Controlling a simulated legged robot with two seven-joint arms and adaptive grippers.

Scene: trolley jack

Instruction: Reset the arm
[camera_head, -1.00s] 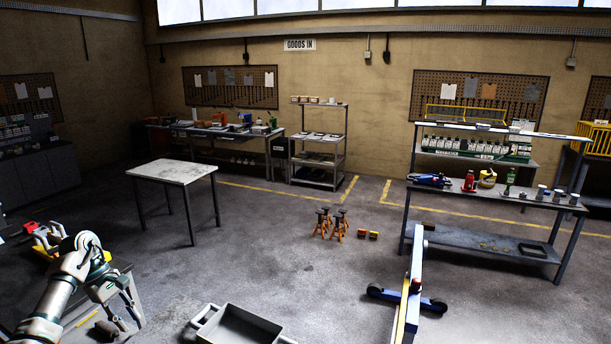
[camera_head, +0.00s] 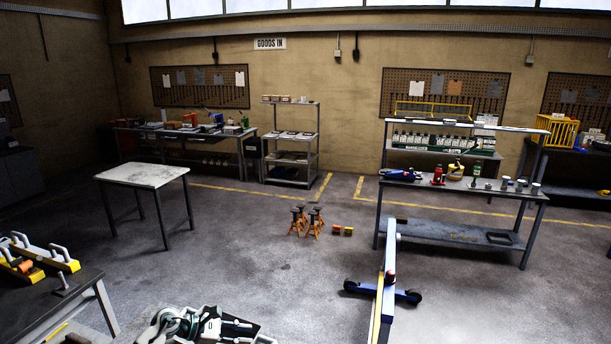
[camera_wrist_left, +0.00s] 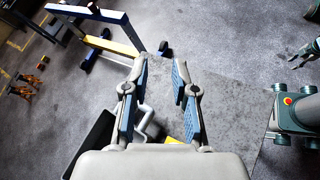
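My left gripper (camera_head: 238,328) is at the bottom edge of the head view, partly cut off, low in front of me. In the left wrist view its two fingers (camera_wrist_left: 160,64) stand apart with nothing between them. Grey floor shows beyond the fingertips. Part of what looks like my right gripper (camera_wrist_left: 306,50) shows small at the right edge of the left wrist view, too small to judge its fingers. A blue trolley jack (camera_head: 405,175) lies on the bench at the right, far from both grippers.
A blue wheeled frame (camera_head: 388,270) stands on the floor right of centre. A dark tray (camera_wrist_left: 95,142) is close by the left gripper. A workbench (camera_head: 62,300) with yellow-and-grey items is at the left. Orange stands (camera_head: 308,220) and a pale table (camera_head: 142,175) are farther off.

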